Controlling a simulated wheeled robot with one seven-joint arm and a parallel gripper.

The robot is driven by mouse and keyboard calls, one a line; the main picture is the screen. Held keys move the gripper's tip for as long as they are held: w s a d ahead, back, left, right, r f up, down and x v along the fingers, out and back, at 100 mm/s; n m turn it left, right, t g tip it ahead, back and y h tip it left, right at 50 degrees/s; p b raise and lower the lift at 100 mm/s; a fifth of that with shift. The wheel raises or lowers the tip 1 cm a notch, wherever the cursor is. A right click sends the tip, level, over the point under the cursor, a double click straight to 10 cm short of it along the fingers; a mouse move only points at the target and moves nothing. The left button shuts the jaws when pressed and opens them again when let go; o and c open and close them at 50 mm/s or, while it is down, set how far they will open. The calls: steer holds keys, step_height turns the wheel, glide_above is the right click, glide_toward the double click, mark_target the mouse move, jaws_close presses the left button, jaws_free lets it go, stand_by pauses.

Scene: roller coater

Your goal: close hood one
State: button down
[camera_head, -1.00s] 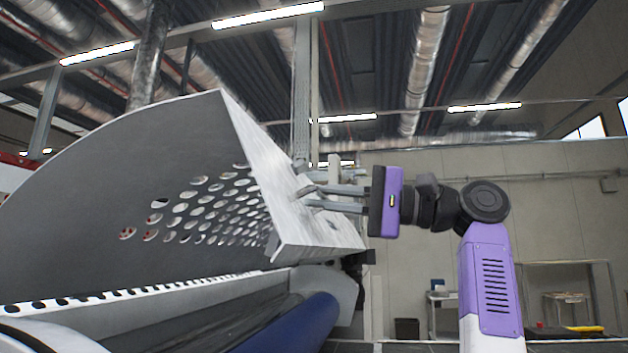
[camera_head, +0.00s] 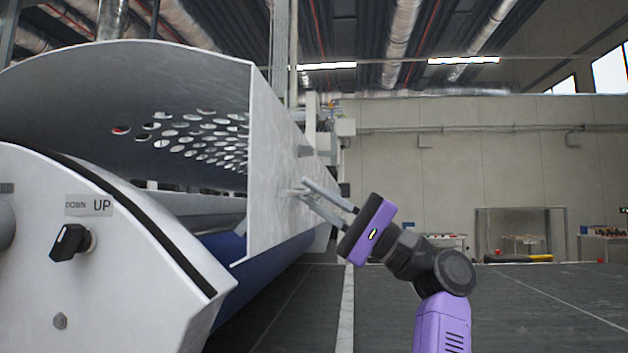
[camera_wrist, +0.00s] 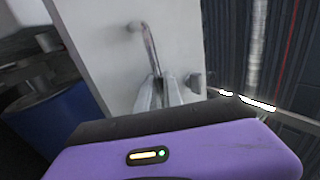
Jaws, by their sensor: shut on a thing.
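The hood (camera_head: 190,85) is a large curved grey cover with rows of round holes, seen at the left of the head view. It is partly open, with a gap between it and the machine body. Its flat front plate (camera_head: 275,150) faces right and stands near upright. My gripper (camera_head: 303,188) is at this plate, its fingers shut on a thin bent metal handle (camera_wrist: 149,45). The handle's fixing on the plate shows in the wrist view; the fingers partly hide the gripped part.
A blue roller (camera_head: 228,262) lies under the hood. The white machine end housing (camera_head: 110,270) at lower left carries a black knob (camera_head: 70,242) by an UP/DOWN label. The dark floor (camera_head: 530,310) at right is clear. Tables and a frame stand far back.

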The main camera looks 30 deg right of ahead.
step_height(320, 180, down, 10)
steer(key=w+a+b, duration=0.1)
steer(key=b, duration=0.3)
steer(key=shift+a+b, duration=0.2)
steer(key=shift+b, duration=0.15)
steer(key=c, duration=1.8)
jaws_free()
steer(key=shift+o, duration=0.2)
steer(key=v, duration=0.8)
steer(key=shift+w+f, duration=0.15)
steer(key=shift+a, duration=0.1)
steer(key=shift+a, duration=0.1)
